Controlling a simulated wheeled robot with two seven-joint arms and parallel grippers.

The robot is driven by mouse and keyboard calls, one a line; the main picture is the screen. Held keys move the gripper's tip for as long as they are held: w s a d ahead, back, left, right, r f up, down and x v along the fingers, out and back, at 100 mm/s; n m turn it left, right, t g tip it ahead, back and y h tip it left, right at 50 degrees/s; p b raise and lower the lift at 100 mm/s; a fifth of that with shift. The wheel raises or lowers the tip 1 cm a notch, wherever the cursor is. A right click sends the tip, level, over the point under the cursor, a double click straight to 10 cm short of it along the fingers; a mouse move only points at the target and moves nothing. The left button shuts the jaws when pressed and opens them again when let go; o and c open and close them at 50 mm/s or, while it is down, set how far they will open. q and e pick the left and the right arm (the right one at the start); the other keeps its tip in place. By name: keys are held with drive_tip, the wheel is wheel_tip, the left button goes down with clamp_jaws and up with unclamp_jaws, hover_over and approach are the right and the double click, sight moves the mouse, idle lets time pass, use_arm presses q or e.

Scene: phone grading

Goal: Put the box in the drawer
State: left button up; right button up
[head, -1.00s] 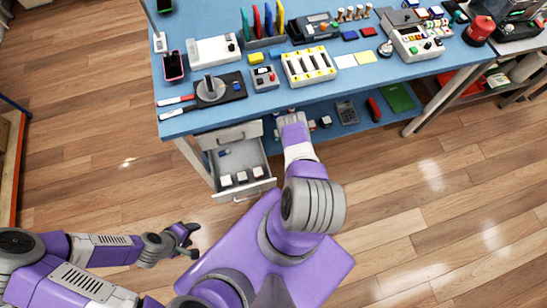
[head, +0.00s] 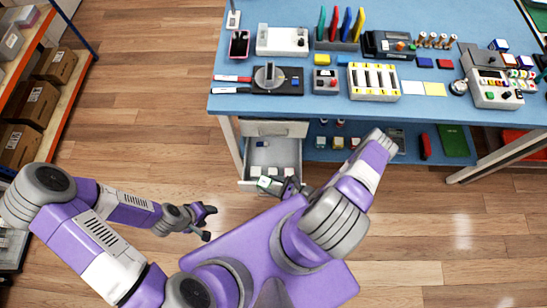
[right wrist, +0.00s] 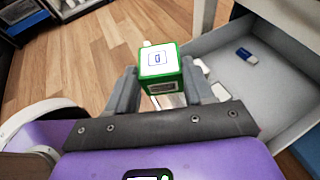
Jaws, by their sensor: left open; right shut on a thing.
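The box (right wrist: 160,65) is a small cube with green edges and a white top bearing a dark mark. My right gripper (right wrist: 165,85) is shut on it, one finger on each side. In the head view the box (head: 264,183) and right gripper (head: 281,187) are over the front edge of the drawer. The drawer (head: 284,152) is pulled open under the blue table; it also shows in the right wrist view (right wrist: 232,72). Several small white boxes lie near its front, partly hidden by my gripper. My left gripper (head: 209,222) is open and empty, away over the floor.
A small blue and white item (right wrist: 246,55) lies inside the drawer. The blue table (head: 330,106) above carries trays and devices. A lower shelf (head: 318,155) right of the drawer holds small boxes and a green book (head: 452,140). Shelving with cartons (head: 55,66) stands far left.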

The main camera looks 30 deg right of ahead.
drive_tip(key=w+d+b, duration=0.2)
drive_tip(key=w+d, duration=0.2)
drive_tip(key=w, duration=0.3)
drive_tip(key=w+d+b, duration=0.3)
drive_tip(key=w+d, duration=0.2)
drive_tip(key=w, duration=0.2)
drive_tip(key=f+b, duration=0.1)
drive_tip(key=f, duration=0.3)
drive_tip(key=f+b, duration=0.2)
drive_tip(key=f, duration=0.2)
drive_tip(key=f+b, duration=0.2)
drive_tip(key=f, duration=0.1)
drive_tip(key=shift+w+f, duration=0.4)
drive_tip(key=shift+r, duration=0.1)
drive_tip(key=shift+f, duration=0.6)
drive_tip(key=o, duration=1.1)
drive_tip(key=shift+o, duration=0.2)
